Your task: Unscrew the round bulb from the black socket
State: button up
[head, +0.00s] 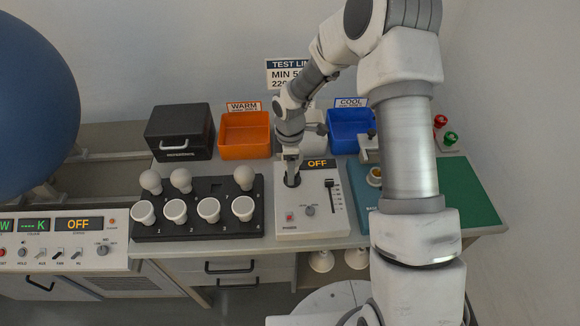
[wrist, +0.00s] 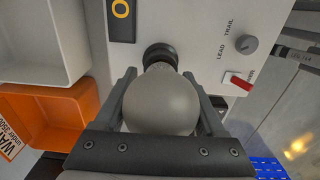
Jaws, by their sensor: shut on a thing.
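The round bulb (wrist: 160,105) is a frosted pale globe between the two fingers of my gripper (wrist: 160,76) in the wrist view. My gripper is shut on it, one finger on each side. The bulb's narrow neck points at the black socket (wrist: 161,53) on the white panel and meets it in the picture; how far it is threaded in I cannot tell. In the head view my gripper (head: 291,163) points down over the black socket (head: 292,181) on the white tester (head: 322,222), hiding the bulb.
A black rack (head: 200,228) with several bulbs stands to the left of the tester. The orange WARM bin (head: 245,153), blue COOL bin (head: 343,143) and a dark box (head: 180,120) stand behind. The tester display (head: 317,163) reads OFF. A large blue ball fills the far left.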

jog(key=n, duration=0.1)
jog(key=n+p, duration=0.1)
jog(key=shift+w+r+n, duration=0.2)
jog(key=shift+r+n, duration=0.05)
jog(key=shift+n, duration=0.05)
jog(key=n+p, duration=0.1)
jog(key=n, duration=0.1)
jog(key=n+p, duration=0.1)
jog(key=n, duration=0.1)
jog(key=shift+d+n, duration=0.2)
jog(key=shift+n, duration=0.1)
jog(key=n+p, duration=0.3)
jog(key=n, duration=0.4)
jog(key=shift+s+d+r+p, duration=0.1)
jog(key=shift+p, duration=0.2)
jog(key=shift+f+b, duration=0.25)
jog(key=shift+b, duration=0.05)
jog(key=shift+r, duration=0.15)
jog(key=shift+r, duration=0.1)
jog(key=shift+s+r+p, duration=0.1)
jog(key=shift+r+p, duration=0.75)
jog(key=shift+p, duration=0.1)
jog(key=shift+r+p, duration=0.45)
jog(key=shift+r, duration=0.15)
jog(key=shift+r, duration=0.15)
